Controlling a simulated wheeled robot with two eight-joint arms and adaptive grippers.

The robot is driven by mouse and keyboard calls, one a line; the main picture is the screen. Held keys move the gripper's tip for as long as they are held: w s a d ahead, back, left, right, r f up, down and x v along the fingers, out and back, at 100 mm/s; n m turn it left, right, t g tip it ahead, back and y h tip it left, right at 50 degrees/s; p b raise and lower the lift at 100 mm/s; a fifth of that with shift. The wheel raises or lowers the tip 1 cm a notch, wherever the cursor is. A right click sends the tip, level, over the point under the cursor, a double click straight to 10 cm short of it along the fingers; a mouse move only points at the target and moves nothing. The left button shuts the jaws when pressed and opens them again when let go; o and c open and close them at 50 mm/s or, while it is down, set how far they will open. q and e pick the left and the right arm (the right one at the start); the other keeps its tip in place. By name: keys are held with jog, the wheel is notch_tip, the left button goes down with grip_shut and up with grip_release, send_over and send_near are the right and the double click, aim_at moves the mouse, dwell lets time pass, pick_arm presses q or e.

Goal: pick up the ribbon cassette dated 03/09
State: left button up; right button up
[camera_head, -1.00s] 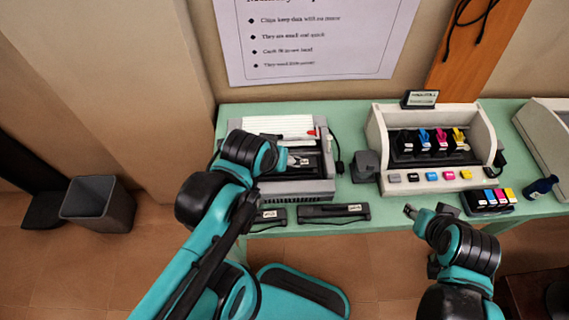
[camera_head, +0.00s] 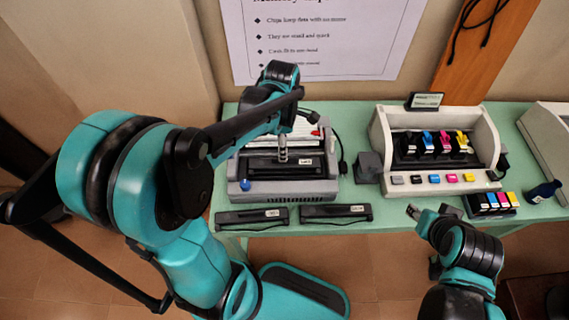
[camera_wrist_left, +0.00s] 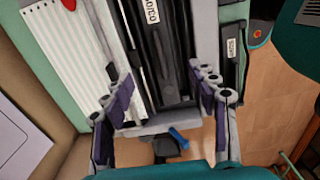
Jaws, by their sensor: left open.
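A black ribbon cassette (camera_head: 262,162) with a small white label lies in the grey printer (camera_head: 290,188). Two similar labelled cassettes lie on the table before the printer, one at left (camera_head: 240,219) and one at right (camera_head: 325,211). I cannot read the dates surely. My left gripper (camera_head: 282,150) is over the printer's cassette. In the left wrist view the open fingers (camera_wrist_left: 162,95) stand on either side of the long black cassette (camera_wrist_left: 165,70); contact is unclear. A front cassette (camera_wrist_left: 232,70) shows beyond the right finger. My right gripper (camera_head: 413,211) is near the front edge, its jaws unclear.
A black adapter (camera_head: 368,167) and cable lie beside the printer. A poster hangs behind.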

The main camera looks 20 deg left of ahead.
aim_at(285, 165)
pick_arm(q)
notch_tip(285, 165, down, 8)
jog(key=b, duration=0.3)
jog(key=shift+d+r, duration=0.1)
jog(key=shift+s+r, duration=0.1)
jog(key=c, duration=1.3)
